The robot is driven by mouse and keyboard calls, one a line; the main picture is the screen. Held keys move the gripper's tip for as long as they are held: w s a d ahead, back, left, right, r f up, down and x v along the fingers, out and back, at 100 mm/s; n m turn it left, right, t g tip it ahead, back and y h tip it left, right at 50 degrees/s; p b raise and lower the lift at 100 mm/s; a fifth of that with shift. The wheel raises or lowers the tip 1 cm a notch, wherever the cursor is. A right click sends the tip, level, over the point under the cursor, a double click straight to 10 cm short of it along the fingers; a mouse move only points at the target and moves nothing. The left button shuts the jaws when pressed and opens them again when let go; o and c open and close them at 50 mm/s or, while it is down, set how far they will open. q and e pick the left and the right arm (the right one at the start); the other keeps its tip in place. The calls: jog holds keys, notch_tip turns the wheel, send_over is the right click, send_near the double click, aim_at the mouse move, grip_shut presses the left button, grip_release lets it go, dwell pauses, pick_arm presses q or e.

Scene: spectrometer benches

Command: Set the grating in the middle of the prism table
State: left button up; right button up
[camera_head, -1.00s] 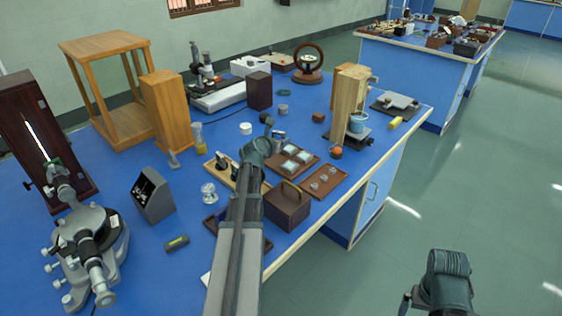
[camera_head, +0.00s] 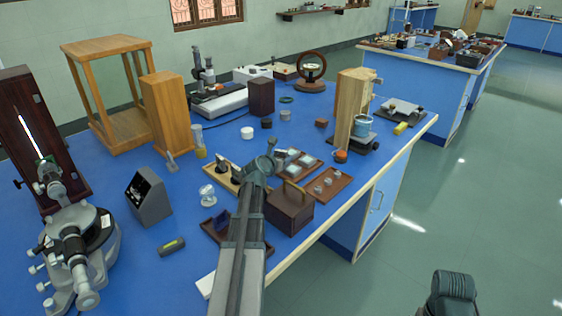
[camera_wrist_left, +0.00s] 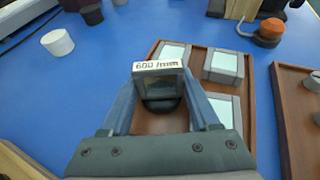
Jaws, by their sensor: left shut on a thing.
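My left gripper (camera_head: 271,146) is shut on the grating (camera_wrist_left: 158,80), a small framed plate labelled "600 /mm", seen upright between the fingers in the left wrist view. It is over or just in the wooden tray (camera_wrist_left: 250,112) of glass-topped pieces; whether the grating touches the tray I cannot tell. In the head view the arm largely hides the grating. The grey spectrometer (camera_head: 72,236) stands at the front left of the bench, far from this gripper. Its prism table is not clearly made out among its dark central parts.
A slanted black box (camera_head: 149,197) and a small level (camera_head: 171,247) lie between arm and spectrometer. Blue bench (camera_head: 130,270) is clear near the front.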

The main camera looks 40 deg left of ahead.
pick_arm(q)
jog(key=shift+f, duration=0.2)
jog(key=o, duration=1.1)
jog(key=shift+r, duration=0.1)
jog(key=shift+r, duration=0.2)
jog(key=p+v, duration=0.4)
jog(key=v, duration=0.6)
jog(key=shift+s+r, duration=0.1)
jog(key=shift+s, duration=0.15)
jog(key=shift+s+d+r+p, duration=0.2)
jog(key=shift+s+d+p, duration=0.1)
jog(key=shift+s, duration=0.35)
